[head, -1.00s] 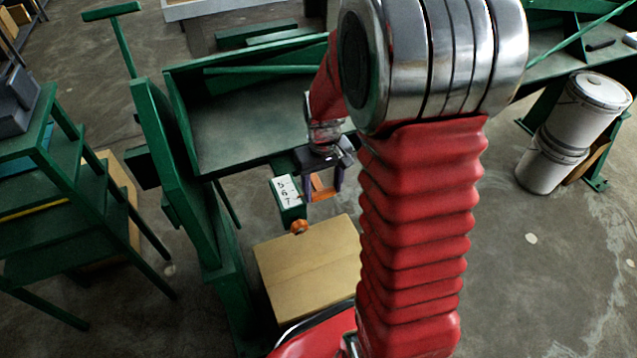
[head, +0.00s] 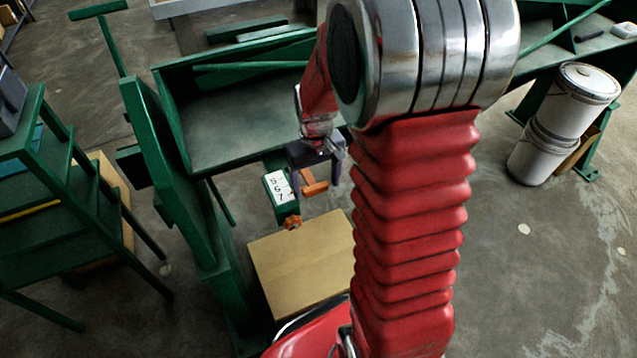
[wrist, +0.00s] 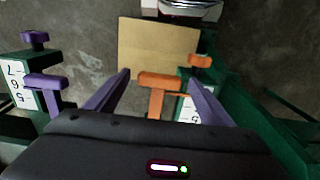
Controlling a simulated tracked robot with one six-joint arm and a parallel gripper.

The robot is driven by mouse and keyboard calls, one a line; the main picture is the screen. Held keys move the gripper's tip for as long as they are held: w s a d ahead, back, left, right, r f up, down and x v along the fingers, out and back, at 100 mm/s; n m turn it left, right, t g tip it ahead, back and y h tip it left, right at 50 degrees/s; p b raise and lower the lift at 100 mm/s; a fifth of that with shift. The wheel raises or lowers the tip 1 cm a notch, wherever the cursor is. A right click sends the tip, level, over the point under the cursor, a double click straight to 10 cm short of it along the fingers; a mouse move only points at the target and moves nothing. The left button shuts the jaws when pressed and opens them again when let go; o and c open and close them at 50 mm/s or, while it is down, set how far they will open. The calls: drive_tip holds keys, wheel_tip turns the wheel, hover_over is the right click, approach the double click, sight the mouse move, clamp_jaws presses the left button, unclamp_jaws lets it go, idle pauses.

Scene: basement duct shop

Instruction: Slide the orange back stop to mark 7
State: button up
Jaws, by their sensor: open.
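The orange back stop (head: 314,188) has a T-shaped handle, which also shows in the wrist view (wrist: 158,80). It is beside a white scale plate (head: 278,186) with marks 5, 6 and 7 on a green rail. My gripper (head: 316,184) is open, with one purple finger on each side of the handle; the wrist view shows gaps on both sides. The stop's pointer cannot be read against the marks. An orange knob (head: 292,223) is at the rail's near end. In the wrist view, a purple stop (wrist: 45,82) stands beside another numbered scale (wrist: 17,80) at left.
A cardboard box (head: 300,265) is on the floor below the rail end. The green machine frame (head: 180,180) stands to the left, with a green rack (head: 60,210) beyond it. White buckets (head: 555,125) are stacked at right, with open floor in front of them.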

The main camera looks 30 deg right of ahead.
wheel_tip(320, 180, up, 13)
idle(0.5)
idle(0.5)
drive_tip(key=s+a+r+t, duration=0.2)
drive_tip(key=s+a+r, duration=0.2)
drive_tip(key=s+a, duration=0.2)
drive_tip(key=s+a+r+n+t, duration=0.1)
drive_tip(key=s+a+r+t, duration=0.2)
drive_tip(key=s+a, duration=0.3)
drive_tip(key=s, duration=0.2)
drive_tip(key=shift+s+a+r+t, duration=0.15)
drive_tip(key=shift+s+r+t, duration=0.15)
drive_tip(key=shift+s+r, duration=0.1)
